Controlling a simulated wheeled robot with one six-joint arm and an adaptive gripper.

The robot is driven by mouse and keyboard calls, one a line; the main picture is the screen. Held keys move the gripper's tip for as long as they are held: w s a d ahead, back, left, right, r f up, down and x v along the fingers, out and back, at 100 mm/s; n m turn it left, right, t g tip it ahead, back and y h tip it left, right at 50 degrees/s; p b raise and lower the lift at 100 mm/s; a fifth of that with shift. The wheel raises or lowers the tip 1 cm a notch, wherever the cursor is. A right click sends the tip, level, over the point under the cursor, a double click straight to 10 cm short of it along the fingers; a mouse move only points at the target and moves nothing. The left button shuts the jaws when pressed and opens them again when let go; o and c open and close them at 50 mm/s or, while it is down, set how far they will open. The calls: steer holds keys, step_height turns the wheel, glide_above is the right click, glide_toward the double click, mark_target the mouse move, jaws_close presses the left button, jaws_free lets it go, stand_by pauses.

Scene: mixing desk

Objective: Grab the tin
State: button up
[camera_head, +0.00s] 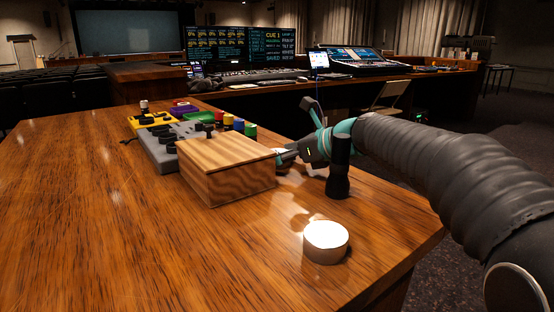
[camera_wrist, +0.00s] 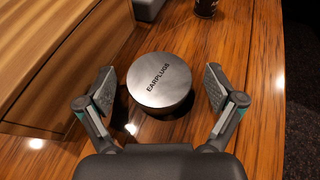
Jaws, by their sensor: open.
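In the wrist view a round, grey metal tin (camera_wrist: 160,82) marked EARPLUGS stands upright on the wooden desk. My gripper (camera_wrist: 161,88) is open, with one finger on each side of the tin. A small gap shows between each finger and the tin, so it is not held. In the head view my gripper (camera_head: 284,156) is low at the right end of a wooden box, and the box and my arm mostly hide what is between its fingers. I cannot make out the EARPLUGS tin clearly there.
The wooden box (camera_head: 228,172) stands close left of my gripper. A black upright cylinder (camera_head: 338,182) and a pale, bright-topped round object (camera_head: 325,243) stand nearby. Pedals (camera_head: 160,138) lie beyond the box. The desk's left half is clear; its right edge is near.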

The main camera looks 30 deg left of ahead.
steer(key=c, duration=1.2)
steer(key=shift+r, duration=0.15)
steer(key=shift+c, duration=0.2)
